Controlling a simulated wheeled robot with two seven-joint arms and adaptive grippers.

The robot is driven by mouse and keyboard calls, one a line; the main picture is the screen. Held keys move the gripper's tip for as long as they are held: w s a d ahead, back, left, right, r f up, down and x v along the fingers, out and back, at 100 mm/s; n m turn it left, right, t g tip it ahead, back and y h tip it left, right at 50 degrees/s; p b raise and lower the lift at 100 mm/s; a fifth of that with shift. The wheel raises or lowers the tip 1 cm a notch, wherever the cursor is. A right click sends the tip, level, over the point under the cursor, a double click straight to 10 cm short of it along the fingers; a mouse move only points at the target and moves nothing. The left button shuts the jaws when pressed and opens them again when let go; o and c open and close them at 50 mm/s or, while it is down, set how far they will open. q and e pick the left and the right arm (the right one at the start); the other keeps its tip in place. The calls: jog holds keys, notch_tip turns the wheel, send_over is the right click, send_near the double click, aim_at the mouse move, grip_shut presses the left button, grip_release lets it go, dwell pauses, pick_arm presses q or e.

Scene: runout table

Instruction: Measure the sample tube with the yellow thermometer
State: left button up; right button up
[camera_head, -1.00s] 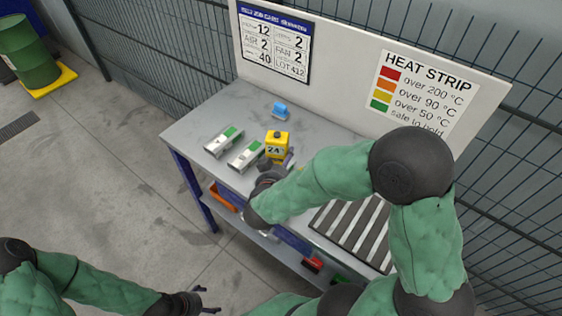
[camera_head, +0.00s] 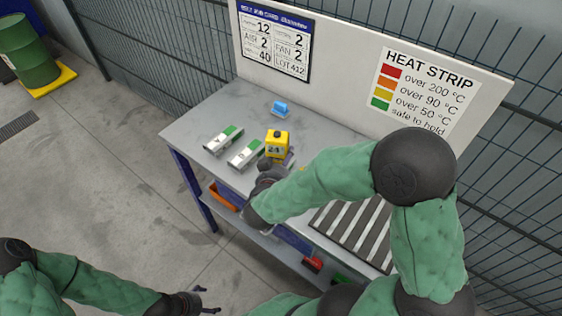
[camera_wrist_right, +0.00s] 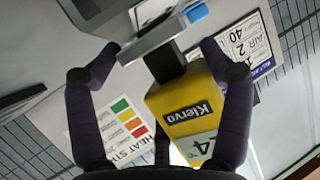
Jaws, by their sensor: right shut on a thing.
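Two silver tubes with green and white patches, the left one (camera_head: 222,139) and the right one (camera_head: 246,154), lie left of the thermometer; which is the sample tube is unclear. My left gripper (camera_head: 207,301) is open and empty, low over the floor.
A small blue object (camera_head: 280,109) sits behind the thermometer. A slatted runout (camera_head: 352,232) is at the table's right, partly behind my right arm. A white board (camera_head: 345,60) with a heat strip chart stands along the back. The table's left corner (camera_head: 185,130) is clear.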

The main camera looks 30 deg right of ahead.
aim_at(280, 150)
jog(key=shift+s+a+f+b, duration=0.15)
jog(key=shift+f+b, duration=0.45)
jog(key=shift+b, duration=0.6)
dwell(3.5)
jog(key=shift+r+p, duration=0.65)
jog(key=shift+r, duration=3.2)
